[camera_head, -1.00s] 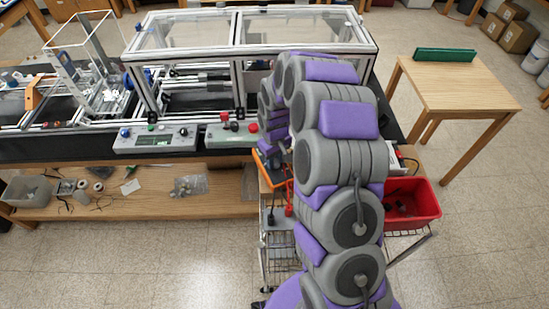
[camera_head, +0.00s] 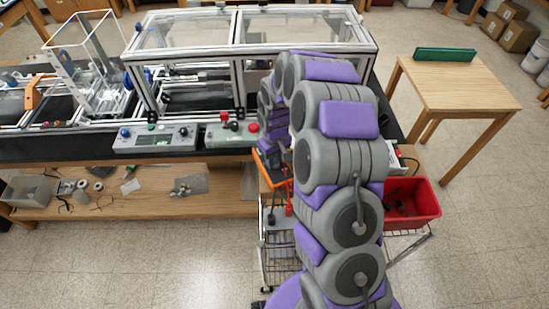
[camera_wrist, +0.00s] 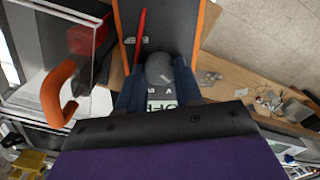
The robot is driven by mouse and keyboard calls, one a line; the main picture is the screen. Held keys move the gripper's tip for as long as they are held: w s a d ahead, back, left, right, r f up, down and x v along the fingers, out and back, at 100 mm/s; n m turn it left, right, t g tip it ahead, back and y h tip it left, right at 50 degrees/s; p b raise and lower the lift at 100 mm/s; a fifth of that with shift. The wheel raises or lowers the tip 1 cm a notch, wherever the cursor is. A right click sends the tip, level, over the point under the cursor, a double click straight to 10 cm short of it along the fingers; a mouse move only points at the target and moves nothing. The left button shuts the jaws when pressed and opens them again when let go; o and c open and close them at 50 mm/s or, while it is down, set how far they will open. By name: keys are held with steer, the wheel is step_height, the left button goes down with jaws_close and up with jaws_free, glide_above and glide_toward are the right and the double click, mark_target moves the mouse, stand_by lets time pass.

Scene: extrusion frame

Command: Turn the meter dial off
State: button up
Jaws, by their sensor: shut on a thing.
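The meter (camera_wrist: 150,25) has a dark face with orange side edges and fills the upper middle of the wrist view. Its round grey dial (camera_wrist: 160,67) sits between the two dark blue fingers of my gripper (camera_wrist: 160,77), which is shut on it. Below the dial, a pale display (camera_wrist: 161,104) shows partly hidden characters that look like OFF. A red probe or lead (camera_wrist: 139,42) lies along the meter's face.
A wire cart (camera_head: 282,255) stands under the meter, with a red bin (camera_head: 412,205) at its right. The bench with a control box (camera_head: 155,139) and framed enclosure (camera_head: 245,45) lies behind.

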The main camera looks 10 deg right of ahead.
steer(key=o, duration=1)
steer(key=shift+o, duration=0.2)
step_height(320, 180, up, 17)
steer(key=shift+r+p, duration=0.15)
steer(key=shift+p, duration=0.2)
steer(key=shift+a, duration=0.1)
